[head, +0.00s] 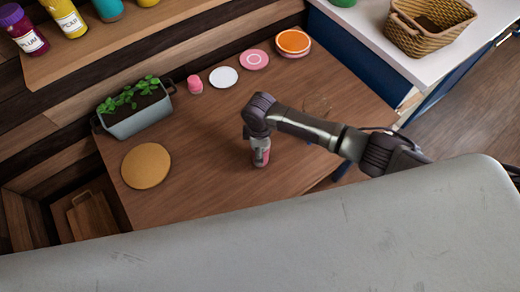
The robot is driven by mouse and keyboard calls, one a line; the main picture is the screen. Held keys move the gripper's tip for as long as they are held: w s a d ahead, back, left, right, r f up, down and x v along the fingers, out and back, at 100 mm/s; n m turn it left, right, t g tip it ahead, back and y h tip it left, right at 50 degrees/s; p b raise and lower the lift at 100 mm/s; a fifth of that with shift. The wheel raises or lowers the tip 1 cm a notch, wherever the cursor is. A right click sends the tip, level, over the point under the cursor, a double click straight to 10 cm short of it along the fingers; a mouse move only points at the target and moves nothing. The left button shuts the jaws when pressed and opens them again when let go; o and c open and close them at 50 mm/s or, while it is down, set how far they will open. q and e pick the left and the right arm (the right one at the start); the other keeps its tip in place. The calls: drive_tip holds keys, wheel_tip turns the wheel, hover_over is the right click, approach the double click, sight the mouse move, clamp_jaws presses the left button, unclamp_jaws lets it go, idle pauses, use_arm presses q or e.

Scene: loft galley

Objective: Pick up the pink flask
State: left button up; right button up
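A small pink and grey upright thing, perhaps the pink flask (261,156), shows on the brown wooden table, directly below the end of my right arm. My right gripper (257,137) points down over it, and the dark wrist hides its fingers and the thing's upper part. I cannot tell whether the fingers touch it or are closed on it. A small plain pink object (195,84) stands near the table's back edge, apart from the gripper. My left gripper is not in view.
On the table (215,185) are a planter (136,116), a round tan board (146,166), a white disc (223,77), a pink disc (254,59) and an orange disc (293,42). A shelf with bottles (24,32) is upper left; a basket (428,25) is upper right.

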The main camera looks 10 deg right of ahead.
drive_tip(key=c, duration=1.5)
drive_tip(key=shift+o, duration=0.2)
drive_tip(key=shift+r, duration=0.15)
